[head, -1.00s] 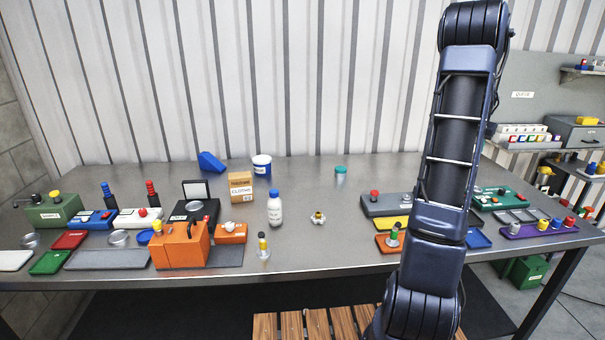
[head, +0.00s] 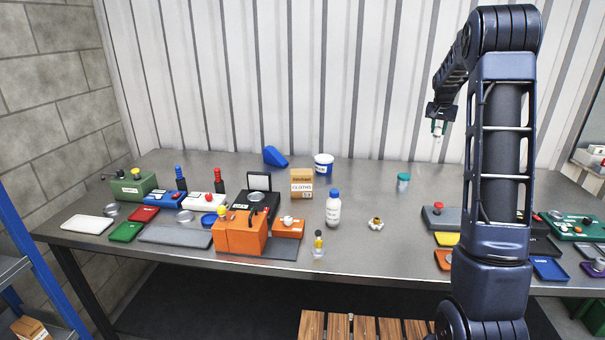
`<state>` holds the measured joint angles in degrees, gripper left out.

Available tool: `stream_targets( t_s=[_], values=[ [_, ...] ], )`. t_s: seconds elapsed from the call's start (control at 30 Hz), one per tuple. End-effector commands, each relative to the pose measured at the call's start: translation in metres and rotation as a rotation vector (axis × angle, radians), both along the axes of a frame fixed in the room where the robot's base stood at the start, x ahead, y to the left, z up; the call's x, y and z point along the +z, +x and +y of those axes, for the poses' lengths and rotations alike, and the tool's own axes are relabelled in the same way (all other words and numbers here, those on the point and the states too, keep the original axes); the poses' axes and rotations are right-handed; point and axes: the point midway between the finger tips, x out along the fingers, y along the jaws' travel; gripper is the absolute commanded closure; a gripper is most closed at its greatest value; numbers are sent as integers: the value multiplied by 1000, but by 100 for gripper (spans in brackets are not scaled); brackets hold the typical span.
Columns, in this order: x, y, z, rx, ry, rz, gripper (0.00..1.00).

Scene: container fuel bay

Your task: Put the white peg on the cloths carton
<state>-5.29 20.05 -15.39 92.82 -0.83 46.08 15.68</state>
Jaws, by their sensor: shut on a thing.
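The cloths carton (head: 302,190) is a small brown box with a white label reading CLOTHS, standing upright on the metal bench left of centre. My gripper (head: 437,131) hangs pointing down at the upper right, in front of the ribbed wall. It is well to the right of the carton and higher in the picture. It is shut on a small whitish piece, the white peg (head: 437,139), whose lower end shows below the fingers. The peg's upper part is hidden by the fingers. The carton's top looks bare.
A white bottle with a blue cap (head: 333,208) stands just right of the carton. A white tub (head: 324,165) and blue wedge (head: 275,156) are behind it. An orange box (head: 240,233) is in front to the left. A teal-lidded jar (head: 403,181) stands toward the right.

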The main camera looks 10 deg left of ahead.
Motion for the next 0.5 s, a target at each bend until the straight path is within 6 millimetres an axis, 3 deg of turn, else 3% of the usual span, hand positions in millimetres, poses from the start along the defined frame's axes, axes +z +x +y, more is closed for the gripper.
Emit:
stream_targets(
  t_s=[0.03,0.3,0.5],
  values=[
    [2,5,25,31,0,-1,95],
    [13,17,142,174,0,-2,95],
    [21,15,230,280,0,-1,95]
  ],
)
